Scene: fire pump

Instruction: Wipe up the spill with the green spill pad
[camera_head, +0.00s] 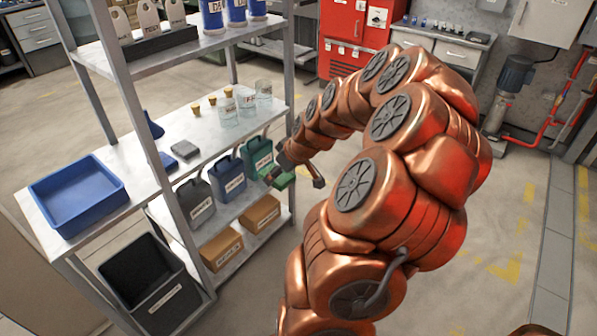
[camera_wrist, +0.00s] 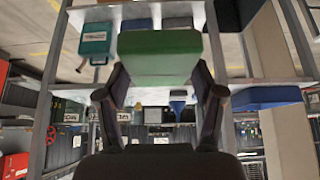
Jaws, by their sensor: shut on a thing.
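The green spill pad (camera_wrist: 158,58) is a flat green block held between the two dark fingers of my gripper (camera_wrist: 160,82) in the wrist view. In the head view, part of the green pad (camera_head: 285,181) shows beside my gripper (camera_head: 275,174), at the right end of the shelf rack, near the green jug (camera_head: 257,158). My arm hides part of that area. I cannot make out the spill in either view.
Jugs and cardboard boxes (camera_head: 222,248) stand lower. A dark bin (camera_head: 150,280) is below. Floor right of the rack is open.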

